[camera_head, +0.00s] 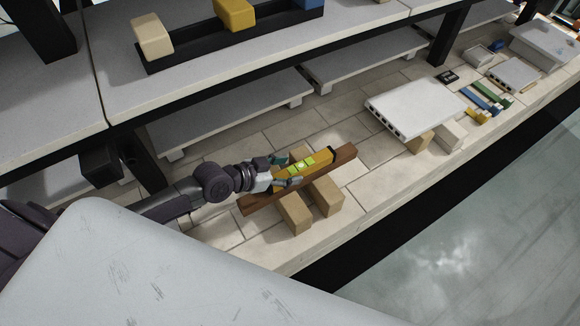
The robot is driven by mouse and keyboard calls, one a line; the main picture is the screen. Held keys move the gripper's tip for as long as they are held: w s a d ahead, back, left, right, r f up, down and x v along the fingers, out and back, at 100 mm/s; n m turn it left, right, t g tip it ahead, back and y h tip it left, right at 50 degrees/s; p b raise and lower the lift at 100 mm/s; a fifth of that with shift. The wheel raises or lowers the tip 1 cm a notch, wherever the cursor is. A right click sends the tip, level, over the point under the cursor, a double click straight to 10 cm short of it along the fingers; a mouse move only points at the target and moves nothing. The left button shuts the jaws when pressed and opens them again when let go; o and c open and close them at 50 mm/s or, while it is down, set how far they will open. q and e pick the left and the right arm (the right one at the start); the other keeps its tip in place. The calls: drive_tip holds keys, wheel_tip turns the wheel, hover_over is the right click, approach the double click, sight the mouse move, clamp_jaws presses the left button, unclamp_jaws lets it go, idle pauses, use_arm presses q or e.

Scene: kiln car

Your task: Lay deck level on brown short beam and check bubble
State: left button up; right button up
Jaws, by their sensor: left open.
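The yellow deck level (320,163) lies along the top of the brown short beam (345,156), with bright green vials showing near its middle. The bubble is too small to read. The beam rests across tan blocks (326,194) on the pale tiled deck. My left gripper (285,172) is open at the level's left half, with one finger on the far side and one on the near side. I cannot tell whether the fingers touch the level. The gripper hides part of the level's left end. My right gripper is not in view.
A white slab (413,108) on blocks stands to the right. Blue and green pieces (487,98) and a smaller white slab (514,74) lie farther right. Grey shelves (225,112) overhang the back. A black rack (235,37) holds coloured blocks above.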

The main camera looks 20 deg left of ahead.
use_arm(q)
drive_tip(key=shift+p+v, duration=0.6)
drive_tip(key=shift+v, duration=0.9)
drive_tip(key=v, duration=0.6)
drive_tip(key=shift+s+a+r, duration=0.1)
drive_tip(key=shift+s+a, duration=0.15)
drive_tip(key=shift+s, duration=0.05)
drive_tip(key=shift+s+a+r, duration=0.2)
drive_tip(key=shift+s+r, duration=0.3)
drive_tip(key=shift+r, duration=0.05)
drive_tip(key=shift+f, duration=0.1)
